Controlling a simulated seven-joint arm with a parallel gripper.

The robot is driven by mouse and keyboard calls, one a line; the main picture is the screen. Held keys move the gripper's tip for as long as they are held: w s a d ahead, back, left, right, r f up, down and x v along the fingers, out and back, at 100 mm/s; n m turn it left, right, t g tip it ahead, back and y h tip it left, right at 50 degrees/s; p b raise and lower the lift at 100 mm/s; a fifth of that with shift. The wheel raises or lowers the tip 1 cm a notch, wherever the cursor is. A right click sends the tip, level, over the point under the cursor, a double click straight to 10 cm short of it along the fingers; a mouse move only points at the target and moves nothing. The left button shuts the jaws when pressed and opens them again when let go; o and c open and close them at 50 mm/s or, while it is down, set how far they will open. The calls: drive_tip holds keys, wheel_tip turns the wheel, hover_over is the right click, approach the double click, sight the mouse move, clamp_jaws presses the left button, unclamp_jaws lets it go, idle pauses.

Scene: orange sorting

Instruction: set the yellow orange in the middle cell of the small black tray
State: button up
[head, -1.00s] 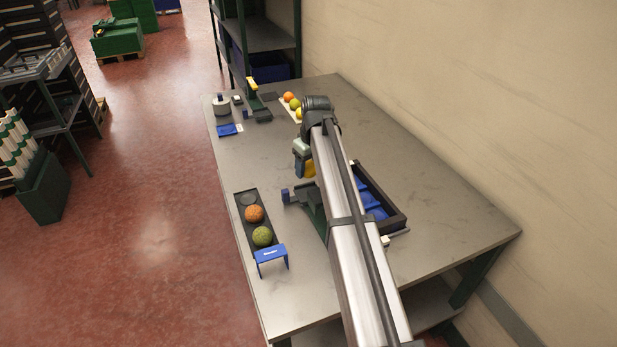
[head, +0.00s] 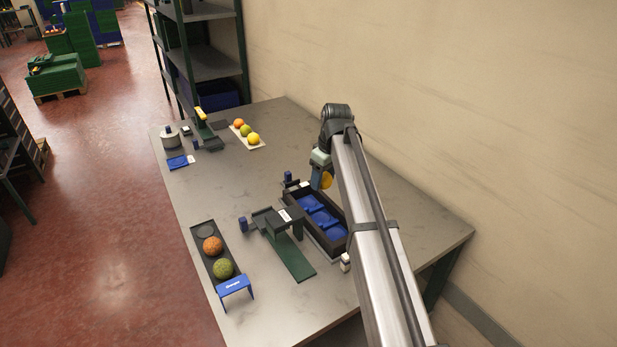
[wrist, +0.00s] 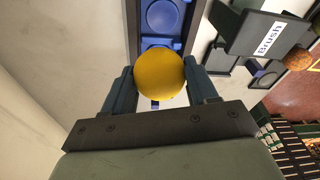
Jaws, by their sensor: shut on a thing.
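My gripper (wrist: 159,82) is shut on the yellow orange (wrist: 159,74), one finger on each side. In the head view the held orange (head: 327,181) is partly hidden by my gripper. A black-walled tray (head: 333,247) with blue cells in a row stands on the table. The orange is near its far end and appears above the table; its exact height is unclear. In the wrist view the tray (wrist: 132,28) lies beyond the orange, which covers part of it. A long dark tray (head: 197,251) at left has an empty far cell, an orange fruit in the middle and a green one nearest.
A dark bracket labelled "Brush" (wrist: 262,32) stands beside the blue-celled tray; its green base (head: 294,258) lies on the table. A white card (head: 240,126) at the back bears several fruits. A blue stand (head: 235,285) is at the front. The table's middle back is clear.

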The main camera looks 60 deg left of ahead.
drive_tip(key=n, duration=0.1)
drive_tip(key=s+n, duration=0.1)
drive_tip(key=n, duration=0.1)
drive_tip(key=shift+d+g, duration=0.3)
drive_tip(key=shift+d, duration=0.1)
drive_tip(key=shift+s+d+f+n, duration=0.1)
drive_tip(key=shift+n, duration=1.3)
drive_tip(key=shift+f, duration=4.05)
drive_tip(key=o, duration=1.2)
drive_tip(key=shift+o, duration=0.2)
drive_tip(key=shift+r, duration=0.1)
